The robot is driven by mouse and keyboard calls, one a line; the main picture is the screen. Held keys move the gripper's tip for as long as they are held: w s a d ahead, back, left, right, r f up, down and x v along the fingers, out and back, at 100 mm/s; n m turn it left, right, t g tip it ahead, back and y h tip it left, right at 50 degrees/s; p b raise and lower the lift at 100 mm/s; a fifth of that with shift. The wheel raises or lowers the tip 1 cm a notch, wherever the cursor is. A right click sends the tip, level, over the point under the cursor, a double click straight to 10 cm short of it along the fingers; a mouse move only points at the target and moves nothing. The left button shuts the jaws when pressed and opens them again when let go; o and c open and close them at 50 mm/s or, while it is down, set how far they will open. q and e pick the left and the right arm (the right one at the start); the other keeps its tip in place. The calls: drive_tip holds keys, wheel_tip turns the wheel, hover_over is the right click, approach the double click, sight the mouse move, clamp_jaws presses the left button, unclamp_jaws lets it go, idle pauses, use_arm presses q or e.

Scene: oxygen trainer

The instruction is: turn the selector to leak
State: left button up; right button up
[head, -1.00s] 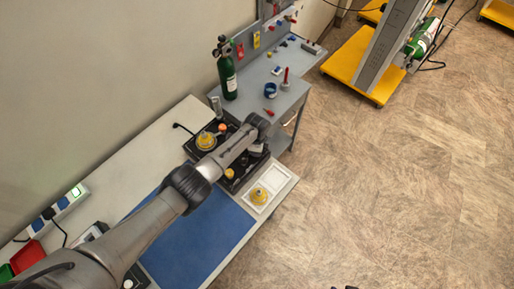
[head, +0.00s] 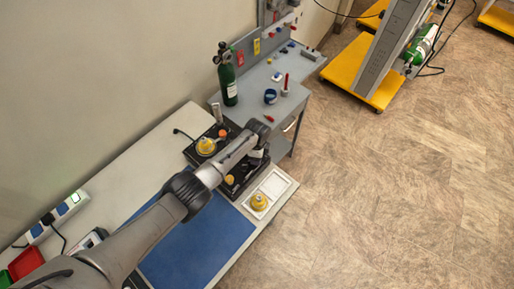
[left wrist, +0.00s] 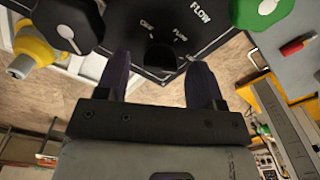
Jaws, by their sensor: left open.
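The black trainer panel (left wrist: 140,22) fills the top of the left wrist view, with white FLOW lettering and another small label that is hard to read. A dark round knob, apparently the selector (left wrist: 160,57), sits below the lettering; its pointer direction is too dark to tell. My left gripper (left wrist: 158,72) is open, its two dark fingers on either side of this knob; I cannot tell whether they touch it. In the head view the trainer (head: 192,152) stands on the bench, partly hidden by my left arm, whose gripper (head: 254,157) is hard to make out. My right gripper is not in view.
In the head view, a white tray (head: 281,184) holding a yellow part is beside the trainer. A green cylinder (head: 227,82) stands behind. The blue mat (head: 212,236) is clear.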

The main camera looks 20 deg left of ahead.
use_arm(q)
wheel_tip(320, 180, up, 14)
drive_tip(key=p, duration=0.1)
drive_tip(key=shift+f+p, duration=0.25)
drive_tip(key=shift+p, duration=0.05)
idle(0.7)
